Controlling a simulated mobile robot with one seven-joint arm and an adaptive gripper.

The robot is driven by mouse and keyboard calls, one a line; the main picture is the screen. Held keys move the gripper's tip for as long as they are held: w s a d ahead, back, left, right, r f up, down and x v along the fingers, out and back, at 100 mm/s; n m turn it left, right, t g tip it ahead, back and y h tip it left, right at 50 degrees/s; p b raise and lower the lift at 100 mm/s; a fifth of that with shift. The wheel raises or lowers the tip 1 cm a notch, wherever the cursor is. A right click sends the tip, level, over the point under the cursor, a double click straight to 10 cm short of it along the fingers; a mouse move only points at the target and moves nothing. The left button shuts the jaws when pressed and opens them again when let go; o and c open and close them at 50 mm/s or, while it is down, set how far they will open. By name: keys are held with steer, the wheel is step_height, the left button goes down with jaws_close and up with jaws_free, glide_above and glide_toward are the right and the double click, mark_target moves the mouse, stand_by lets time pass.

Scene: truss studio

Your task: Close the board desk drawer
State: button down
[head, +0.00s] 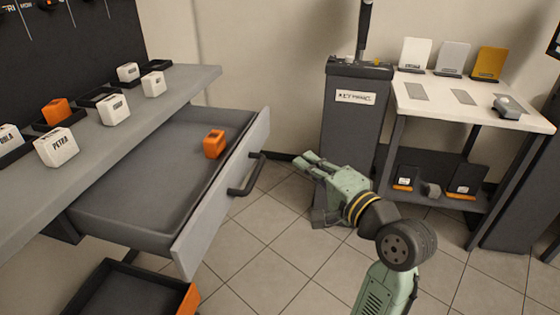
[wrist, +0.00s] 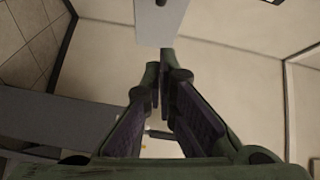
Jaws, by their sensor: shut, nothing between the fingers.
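The board desk drawer (head: 140,195) is pulled far out from under the grey desk top (head: 190,82). Its light grey front panel (head: 215,215) carries a dark bar handle (head: 248,175). A small orange block (head: 214,143) lies inside the drawer near the front. My gripper (head: 308,160) is to the right of the handle, apart from it, and points left toward the back. Its fingers are together and empty. In the wrist view my gripper (wrist: 160,75) shows its fingers close together, with a grey surface at the left that I cannot identify for sure.
White blocks and an orange block (head: 55,111) stand on the desk top. An open dark bin (head: 125,290) is below the drawer. A dark pedestal (head: 350,130) stands behind my gripper, and a white-topped table (head: 450,100) is at the right. Tiled floor is free before the drawer.

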steer(key=s+d+f+m, duration=0.1)
steer(key=f+m, duration=0.1)
steer(key=p, duration=0.2)
glide_toward(260, 138)
steer(key=w+d, duration=0.1)
steer(key=w, duration=0.2)
steer(key=shift+w+a+f+p, duration=0.1)
steer(key=shift+w+a+p, duration=0.25)
steer(key=shift+a, duration=0.45)
steer(key=shift+w+a+f+p, duration=0.1)
steer(key=shift+w+a+p, duration=0.2)
steer(key=shift+a, duration=0.5)
